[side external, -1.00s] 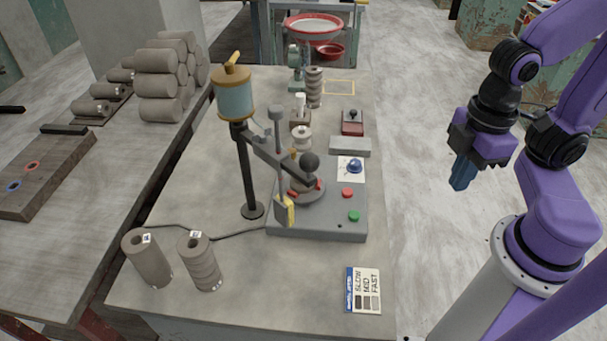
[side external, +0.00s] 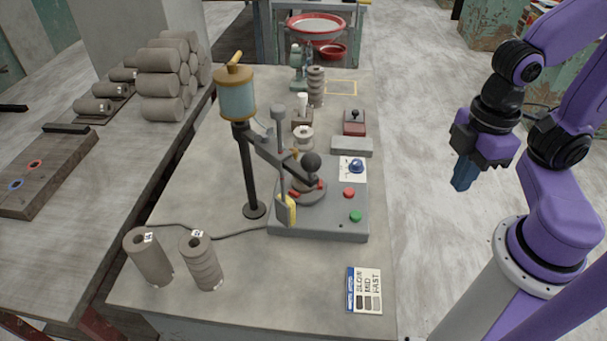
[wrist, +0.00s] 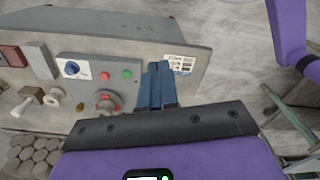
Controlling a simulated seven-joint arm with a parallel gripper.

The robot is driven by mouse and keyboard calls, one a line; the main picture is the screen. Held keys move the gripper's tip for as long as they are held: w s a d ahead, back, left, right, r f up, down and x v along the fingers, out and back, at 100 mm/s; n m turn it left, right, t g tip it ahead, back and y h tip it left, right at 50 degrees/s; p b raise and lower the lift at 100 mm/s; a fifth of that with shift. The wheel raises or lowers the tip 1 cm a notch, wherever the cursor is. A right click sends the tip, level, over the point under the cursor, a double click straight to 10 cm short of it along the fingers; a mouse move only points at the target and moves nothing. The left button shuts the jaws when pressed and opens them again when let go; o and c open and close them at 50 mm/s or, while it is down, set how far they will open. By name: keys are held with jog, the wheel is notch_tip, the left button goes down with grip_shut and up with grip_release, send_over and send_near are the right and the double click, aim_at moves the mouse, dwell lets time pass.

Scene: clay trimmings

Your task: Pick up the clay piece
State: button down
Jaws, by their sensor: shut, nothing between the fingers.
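Several grey clay pieces are in the side view, and I cannot tell which one the task means. A plain clay cylinder (side external: 150,260) and a grooved clay cylinder (side external: 205,268) stand upright with small labels at the bench's front left. Another grooved clay cylinder (side external: 316,88) stands at the back of the bench. A small grooved clay-coloured piece (side external: 303,139) is behind the machine's arm. My gripper (side external: 461,186) hangs to the right of the bench, clear of all of them. Its blue fingers are together and empty, also in the wrist view (wrist: 158,68).
A grey machine (side external: 325,222) with knob and buttons stands mid-bench, with a blue tank (side external: 237,101) on a post. A speed card (side external: 364,291) lies at front right. Clay cylinders (side external: 160,83) are stacked on the left table (side external: 95,225). Open floor lies under my gripper.

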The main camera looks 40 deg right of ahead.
aim_at(298, 187)
dwell(0.4)
jog(key=shift+c, duration=0.7)
grip_release()
jog(key=w+d+f+n+t+h, duration=0.1)
jog(key=w+f+n+t+h, duration=0.5)
jog(key=w+n, duration=0.4)
jog(key=w+a+f+n+t+y, duration=0.2)
jog(key=w+a+n+t, duration=0.15)
jog(key=a+n, duration=0.25)
jog(key=w+a+f+n+t+y, duration=0.2)
jog(key=w+a+f+n+t, duration=0.15)
jog(key=a+n, duration=0.25)
jog(key=x, duration=1.1)
jog(key=r+x, duration=0.1)
jog(key=x, duration=0.4)
jog(key=shift+w+d+f, duration=0.1)
jog(key=shift+w, duration=0.25)
